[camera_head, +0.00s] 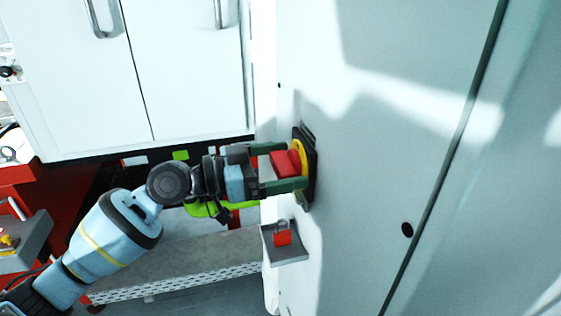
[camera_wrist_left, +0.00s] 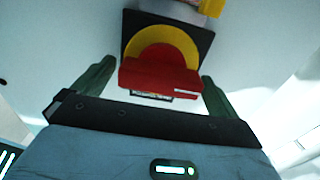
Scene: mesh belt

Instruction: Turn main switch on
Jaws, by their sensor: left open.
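The main switch (camera_head: 286,163) has a red handle on a yellow disc and a black backplate, mounted on the white cabinet wall. In the left wrist view its red handle (camera_wrist_left: 160,77) lies crosswise in front of the yellow disc (camera_wrist_left: 161,48). My left gripper (camera_head: 286,169) is open, with its green fingers on either side of the red handle. My right gripper is not in view.
A red padlock (camera_head: 282,234) sits on a small grey shelf (camera_head: 289,254) below the switch. White cabinet doors (camera_head: 190,75) stand at the back left. A red cart (camera_head: 20,185) with a grey tray is at the far left. A grey perforated bench (camera_head: 180,255) lies below my arm.

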